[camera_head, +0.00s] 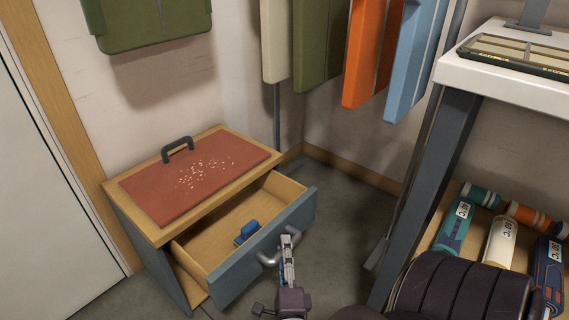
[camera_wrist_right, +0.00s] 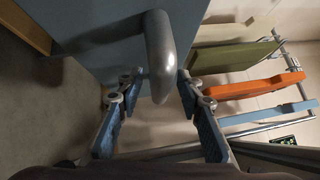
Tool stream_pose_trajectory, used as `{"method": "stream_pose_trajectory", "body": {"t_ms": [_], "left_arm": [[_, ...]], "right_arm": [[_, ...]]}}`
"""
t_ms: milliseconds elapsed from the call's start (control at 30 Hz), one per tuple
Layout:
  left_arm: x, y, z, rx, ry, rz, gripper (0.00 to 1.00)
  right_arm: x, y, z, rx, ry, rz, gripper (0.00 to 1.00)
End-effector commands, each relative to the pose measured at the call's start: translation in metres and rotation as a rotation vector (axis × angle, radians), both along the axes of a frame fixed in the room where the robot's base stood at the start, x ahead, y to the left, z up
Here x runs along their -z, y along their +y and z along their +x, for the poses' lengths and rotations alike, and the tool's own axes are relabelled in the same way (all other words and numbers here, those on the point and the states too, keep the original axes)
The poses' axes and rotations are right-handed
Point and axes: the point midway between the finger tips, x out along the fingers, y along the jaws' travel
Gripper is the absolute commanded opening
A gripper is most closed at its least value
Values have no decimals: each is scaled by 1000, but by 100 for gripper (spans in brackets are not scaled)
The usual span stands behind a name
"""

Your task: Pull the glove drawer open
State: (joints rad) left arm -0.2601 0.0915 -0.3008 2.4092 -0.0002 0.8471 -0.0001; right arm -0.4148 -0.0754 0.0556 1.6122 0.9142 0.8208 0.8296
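The glove drawer (camera_head: 262,258) with its blue-grey front is pulled well out of the wooden cabinet (camera_head: 150,232). A small blue item (camera_head: 247,231) lies inside. A grey bar handle (camera_head: 268,259) is on the drawer front. My right gripper (camera_head: 287,246) is at this handle and covers part of it. My left gripper is not in view.
A red mat (camera_head: 150,195) with scattered pale bits lies on the cabinet top. A bench leg (camera_head: 430,190) and a low shelf with several rolled items (camera_head: 500,240) stand at the right. Coloured panels (camera_head: 370,50) hang at the back. Floor shows between cabinet and bench.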

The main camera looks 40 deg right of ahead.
Motion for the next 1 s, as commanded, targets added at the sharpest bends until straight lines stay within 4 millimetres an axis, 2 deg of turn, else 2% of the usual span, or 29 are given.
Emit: {"method": "stream_pose_trajectory", "body": {"t_ms": [267,700,1000], "left_arm": [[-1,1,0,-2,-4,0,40],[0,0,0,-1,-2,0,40],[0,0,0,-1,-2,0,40]], "right_arm": [[0,1,-1,1,0,0,34],[9,42,-48,0,2,1,34],[10,49,-56,1,-1,0,34]]}}
